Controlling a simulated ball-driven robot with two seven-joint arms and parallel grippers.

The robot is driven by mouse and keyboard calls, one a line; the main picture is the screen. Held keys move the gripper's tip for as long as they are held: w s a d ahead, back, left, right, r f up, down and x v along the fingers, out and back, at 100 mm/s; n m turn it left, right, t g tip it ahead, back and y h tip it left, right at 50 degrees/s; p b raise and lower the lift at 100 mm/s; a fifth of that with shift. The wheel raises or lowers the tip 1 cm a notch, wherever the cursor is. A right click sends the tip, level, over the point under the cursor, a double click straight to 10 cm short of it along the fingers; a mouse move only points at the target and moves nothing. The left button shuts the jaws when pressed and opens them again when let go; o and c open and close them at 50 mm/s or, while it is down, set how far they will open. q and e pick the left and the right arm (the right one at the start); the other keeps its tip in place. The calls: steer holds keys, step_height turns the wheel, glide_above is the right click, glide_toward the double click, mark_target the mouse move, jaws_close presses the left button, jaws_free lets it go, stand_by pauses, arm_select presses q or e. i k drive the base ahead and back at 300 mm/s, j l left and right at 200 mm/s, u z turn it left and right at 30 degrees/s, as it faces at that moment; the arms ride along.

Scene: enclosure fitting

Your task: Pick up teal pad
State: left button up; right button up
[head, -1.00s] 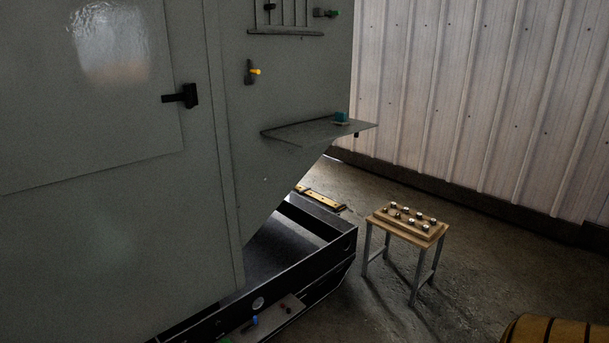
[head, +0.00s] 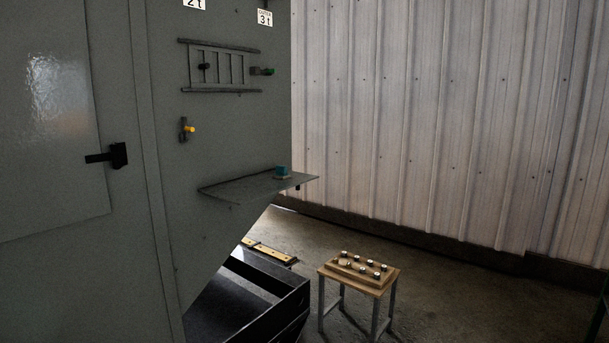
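The teal pad (head: 283,171) is a small teal block at the far right part of a thin grey shelf (head: 240,187). The shelf juts from the side of the grey enclosure. The pad seems to sit on a small pale base, but it is too small to tell clearly. Neither of my grippers shows in the head view.
The grey enclosure (head: 112,265) with a black door handle (head: 107,156) fills the left. A yellow-tipped lever (head: 188,129) is above the shelf. A small wooden stool (head: 385,281) bears a board with several knobs. A dark open-topped base (head: 282,300) lies below.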

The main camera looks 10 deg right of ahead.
mark_target(280, 173)
steer(key=z, duration=0.15)
steer(key=i+l+u, duration=0.15)
steer(key=i+l, duration=0.7)
steer(key=l, duration=0.1)
